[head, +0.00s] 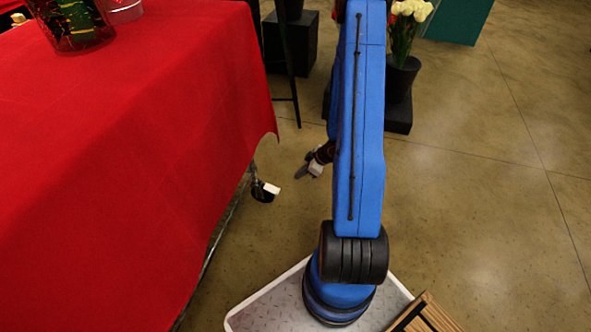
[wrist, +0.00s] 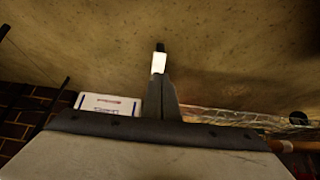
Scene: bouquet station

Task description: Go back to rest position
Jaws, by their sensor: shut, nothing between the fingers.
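My blue arm (head: 360,130) rises from its base and hides part of the floor behind it. My gripper (head: 301,171) shows partly behind the arm's left side, low over the floor and clear of the red-covered table (head: 120,150). In the wrist view the dark fingers of my gripper (wrist: 160,62) are together with a white patch near the tip. Nothing is held, and bare floor lies beyond the tip.
The table's red cloth edge and a dark caster (head: 263,191) are left of my gripper. A vase (head: 75,20) stands on the table. A black pot with pale flowers (head: 402,78) stands behind my arm. The floor on the right is free. A wooden crate (head: 425,316) is at the bottom.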

